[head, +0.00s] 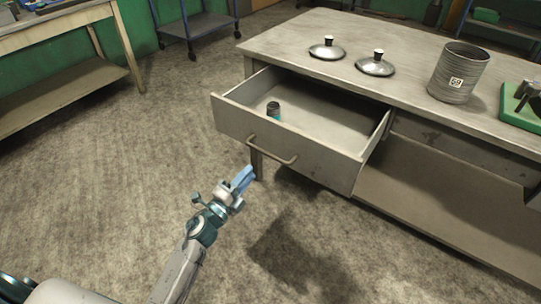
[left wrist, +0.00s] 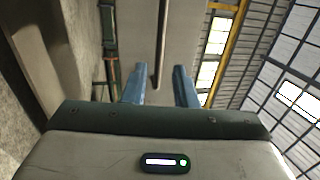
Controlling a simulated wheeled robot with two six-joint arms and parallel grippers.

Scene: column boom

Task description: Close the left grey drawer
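The left grey drawer (head: 300,146) stands pulled out from the grey table in the head view. Its bar handle (head: 272,152) runs across the lower front panel. My left gripper (head: 244,178) is in front of the drawer, below and left of the handle in the picture. In the left wrist view the two blue fingers (left wrist: 159,88) are spread apart, with the handle (left wrist: 161,45) showing beyond and between them. No contact with the handle is visible. My right gripper is not in view.
On the tabletop (head: 400,70) stand two silver lids (head: 375,65), a ribbed metal canister (head: 458,73) and a green board (head: 522,113). A lower shelf (head: 440,205) lies under the table. The floor left of the drawer is clear; a blue cart (head: 200,25) stands behind.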

